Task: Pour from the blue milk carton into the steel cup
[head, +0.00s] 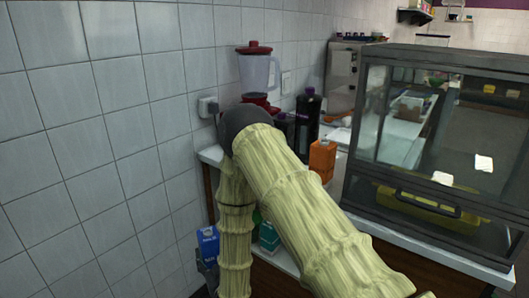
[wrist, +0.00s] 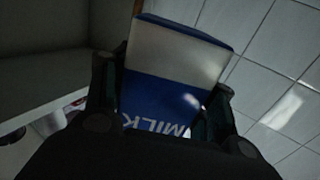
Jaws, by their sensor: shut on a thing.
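The blue milk carton (wrist: 172,95) is between the two fingers of my gripper (wrist: 165,82) in the wrist view. It has a white band above a blue part with the word MILK, and it looks tilted there. In the head view the blue carton (head: 208,243) shows at the lower left, beside my arm, low by the counter. My gripper is shut on it and mostly hidden behind my arm in that view. I cannot make out the steel cup for certain; a small grey rounded object (wrist: 47,125) at the lower left of the wrist view may be it.
A green carton (head: 268,237) stands partly behind my arm. An orange carton (head: 322,160), dark bottles (head: 308,118) and a red-lidded blender (head: 258,72) stand farther back on the counter. A glass display case (head: 440,140) fills the right. A tiled wall (head: 100,130) bounds the left.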

